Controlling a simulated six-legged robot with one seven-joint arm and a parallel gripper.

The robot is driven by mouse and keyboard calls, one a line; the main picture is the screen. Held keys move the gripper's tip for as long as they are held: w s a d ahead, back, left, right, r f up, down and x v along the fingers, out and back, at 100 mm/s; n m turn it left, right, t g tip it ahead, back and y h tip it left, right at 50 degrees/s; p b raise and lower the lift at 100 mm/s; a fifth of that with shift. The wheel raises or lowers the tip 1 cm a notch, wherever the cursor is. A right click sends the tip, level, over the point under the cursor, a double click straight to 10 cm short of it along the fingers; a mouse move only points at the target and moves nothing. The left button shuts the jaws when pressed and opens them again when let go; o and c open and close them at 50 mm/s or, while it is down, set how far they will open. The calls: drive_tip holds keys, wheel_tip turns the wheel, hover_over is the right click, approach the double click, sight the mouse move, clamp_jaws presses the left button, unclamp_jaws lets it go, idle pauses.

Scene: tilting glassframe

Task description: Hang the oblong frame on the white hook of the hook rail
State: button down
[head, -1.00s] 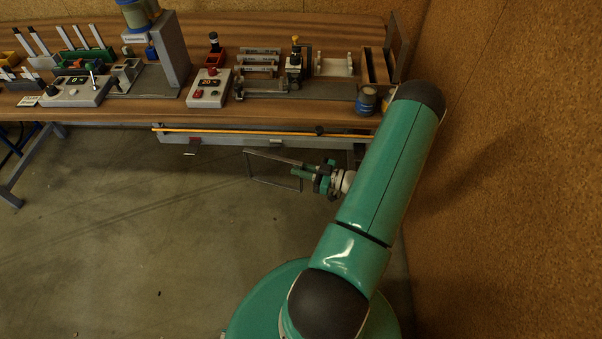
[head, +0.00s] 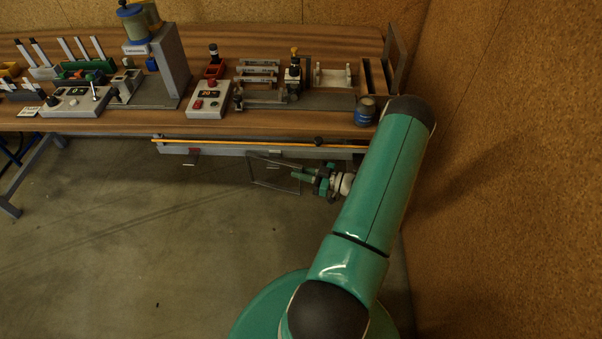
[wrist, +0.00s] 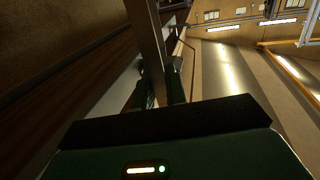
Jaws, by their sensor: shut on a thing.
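The oblong frame (head: 250,169) is a thin grey rectangular outline, hanging a little tilted in front of the bench's underside. My gripper (head: 297,173) is shut on it at its right side. In the wrist view a greyish bar, part of the frame (wrist: 148,42), runs up from between the dark fingers (wrist: 160,88). The hook rail (head: 225,150) seems to be the grey rail under the bench's front edge. The frame's upper edge overlaps it in the picture; I cannot tell if they touch. A small pale mark and a red one show on the rail; the white hook is not clear.
The wooden bench (head: 100,123) carries control boxes, racks and a blue tin (head: 365,112) near its front edge. An orange rod (head: 230,142) runs along that edge. A cork-brown wall (head: 510,180) stands close on the right.

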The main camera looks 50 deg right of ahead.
idle(0.4)
drive_tip(key=c, duration=1.3)
unclamp_jaws()
drive_tip(key=shift+c, duration=0.2)
drive_tip(key=v, duration=0.8)
drive_tip(key=shift+s, duration=0.15)
drive_tip(key=s+a, duration=0.7)
drive_tip(key=a, duration=0.2)
drive_tip(key=shift+a, duration=0.3)
